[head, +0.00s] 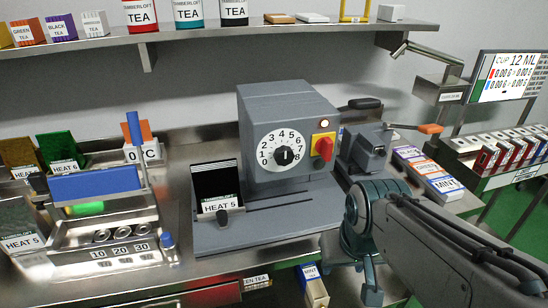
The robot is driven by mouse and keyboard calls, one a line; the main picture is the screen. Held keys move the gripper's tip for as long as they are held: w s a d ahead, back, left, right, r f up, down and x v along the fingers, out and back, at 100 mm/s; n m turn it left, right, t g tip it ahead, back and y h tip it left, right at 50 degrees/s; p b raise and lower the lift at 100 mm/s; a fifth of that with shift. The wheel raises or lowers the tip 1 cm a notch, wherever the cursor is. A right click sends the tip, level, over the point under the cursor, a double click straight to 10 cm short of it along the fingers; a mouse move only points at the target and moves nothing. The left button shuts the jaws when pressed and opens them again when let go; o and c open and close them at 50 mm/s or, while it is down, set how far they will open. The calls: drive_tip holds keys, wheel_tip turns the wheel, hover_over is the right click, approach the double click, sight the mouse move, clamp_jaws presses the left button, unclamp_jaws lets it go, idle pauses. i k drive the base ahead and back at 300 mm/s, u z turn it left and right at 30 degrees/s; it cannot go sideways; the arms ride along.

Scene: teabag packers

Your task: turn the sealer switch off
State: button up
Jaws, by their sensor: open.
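The sealer (287,120) is a grey box on the steel bench, mid-picture, with a white numbered dial (282,152) on its front. Its switch (323,147) is a red knob on a yellow plate, right of the dial. A small pale round lamp (325,123) sits just above the switch. My gripper (358,278) is open at the bench's front edge, below and right of the switch and apart from it. It points downward, and its fingers are partly hidden by my wrist. Nothing shows between them.
A black packet labelled HEAT 5 (216,186) stands on the sealer's base plate. A grey device with an orange-tipped lever (430,129) stands to the sealer's right, near tea boxes (432,178). A rack with a blue block (95,184) is at left. A shelf (205,33) runs above.

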sight(324, 146)
drive_tip(key=z, duration=1.85)
drive_tip(key=k, duration=1)
drive_tip(key=u, duration=1.6)
drive_tip(key=i, duration=0.5)
